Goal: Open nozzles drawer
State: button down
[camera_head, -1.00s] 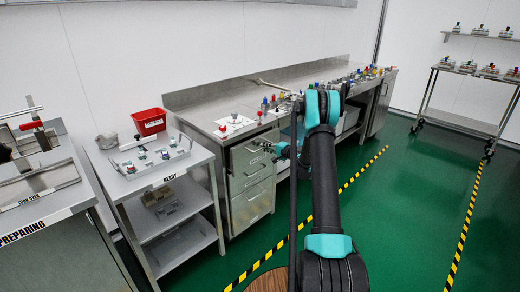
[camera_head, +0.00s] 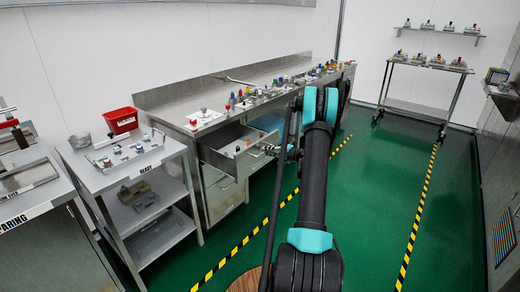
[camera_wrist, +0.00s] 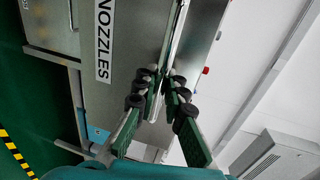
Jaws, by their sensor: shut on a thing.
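The nozzles drawer (camera_head: 216,159) is pulled well out of the steel workbench, with its inside and a few small parts showing. Its front, labelled NOZZLES (camera_wrist: 105,42), fills the left half of the wrist view. My gripper (camera_wrist: 168,82) is shut on the drawer at the edge of this front, its green and black fingers on either side. I cannot tell whether it holds a handle or the rim. In the head view my gripper (camera_head: 270,150) is at the drawer's outer end, partly hidden by my arm.
The workbench top (camera_head: 185,99) holds several small coloured parts. A READY table (camera_head: 92,178) with a red bin (camera_head: 121,120) stands left of the drawer. Green floor (camera_head: 375,190) is open to the right. A wheeled rack (camera_head: 425,108) stands at the back right.

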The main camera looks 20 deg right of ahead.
jog(key=shift+v, duration=0.8)
jog(key=shift+f, duration=0.15)
jog(key=c, duration=1.6)
grip_release()
jog(key=v, duration=1.2)
